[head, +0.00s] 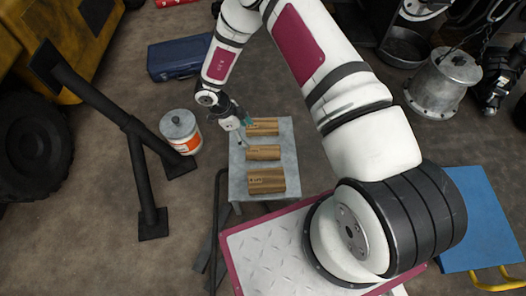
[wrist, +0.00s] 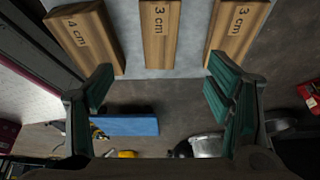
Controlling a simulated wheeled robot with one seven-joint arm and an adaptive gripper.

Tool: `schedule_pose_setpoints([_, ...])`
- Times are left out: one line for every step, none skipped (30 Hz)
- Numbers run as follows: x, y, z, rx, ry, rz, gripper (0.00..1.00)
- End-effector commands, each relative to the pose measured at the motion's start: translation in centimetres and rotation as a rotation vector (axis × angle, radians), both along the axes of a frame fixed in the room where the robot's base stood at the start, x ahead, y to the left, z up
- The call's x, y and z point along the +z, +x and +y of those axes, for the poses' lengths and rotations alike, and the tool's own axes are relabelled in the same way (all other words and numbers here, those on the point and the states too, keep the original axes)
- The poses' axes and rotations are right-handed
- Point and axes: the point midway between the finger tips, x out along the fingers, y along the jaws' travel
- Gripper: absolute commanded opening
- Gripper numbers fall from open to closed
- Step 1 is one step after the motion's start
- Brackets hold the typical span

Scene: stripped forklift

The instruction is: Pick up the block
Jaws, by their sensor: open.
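Three wooden blocks lie in a row on a small grey table (head: 237,187). In the head view they are the far block (head: 265,127), the middle block (head: 264,152) and the near block (head: 266,181). In the wrist view the blocks read "4 cm" (wrist: 86,38) at left, "3 cm" (wrist: 159,35) in the middle and "3 cm" (wrist: 236,28) at right. My gripper (head: 243,131) is at the table's left edge, beside the far and middle blocks. In the wrist view my gripper (wrist: 158,82) is open and empty, its fingers apart on either side of the middle block's line.
A white and orange can (head: 182,133) and a black metal frame (head: 130,125) stand left of the table. A blue toolbox (head: 180,58) is behind. A blue platform (head: 484,215) lies at right. Bare floor separates the can from the table.

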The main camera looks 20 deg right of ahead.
Motion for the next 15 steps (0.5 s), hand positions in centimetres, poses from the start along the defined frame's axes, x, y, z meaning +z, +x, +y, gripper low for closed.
schedule_pose_setpoints([-0.5, -0.1, -0.2, -0.002, -0.002, 0.003, 0.73])
schedule_pose_setpoints([-0.8, -0.2, -0.3, -0.002, -0.002, 0.003, 0.73])
schedule_pose_setpoints([-1.2, -0.3, -0.5, -0.002, -0.002, 0.003, 0.73])
schedule_pose_setpoints([-1.6, -0.3, -0.6, -0.002, -0.002, 0.004, 0.73])
schedule_pose_setpoints([-2.1, -0.4, -0.8, -0.002, -0.002, 0.005, 0.73])
schedule_pose_setpoints([-2.7, -0.5, -1.0, -0.001, -0.002, 0.004, 0.73])
schedule_pose_setpoints([-3.3, -0.5, -1.2, -0.001, -0.002, 0.003, 0.73])
schedule_pose_setpoints([-3.8, -0.6, -1.5, -0.001, -0.002, 0.003, 0.73])
schedule_pose_setpoints([-4.6, -0.7, -1.7, -0.001, -0.002, 0.004, 0.73])
schedule_pose_setpoints([-5.1, -0.8, -1.9, -0.001, -0.002, 0.004, 0.73])
schedule_pose_setpoints([-5.6, -0.9, -2.1, -0.001, -0.001, 0.002, 0.73])
schedule_pose_setpoints([-6.3, -0.9, -2.4, -0.001, -0.002, 0.001, 0.73])
schedule_pose_setpoints([-6.7, -1.0, -2.6, 0.000, -0.002, 0.002, 0.73])
schedule_pose_setpoints([-7.1, -1.0, -2.8, 0.000, -0.002, 0.002, 0.73])
schedule_pose_setpoints([-7.4, -1.1, -2.9, 0.000, -0.001, 0.001, 0.73])
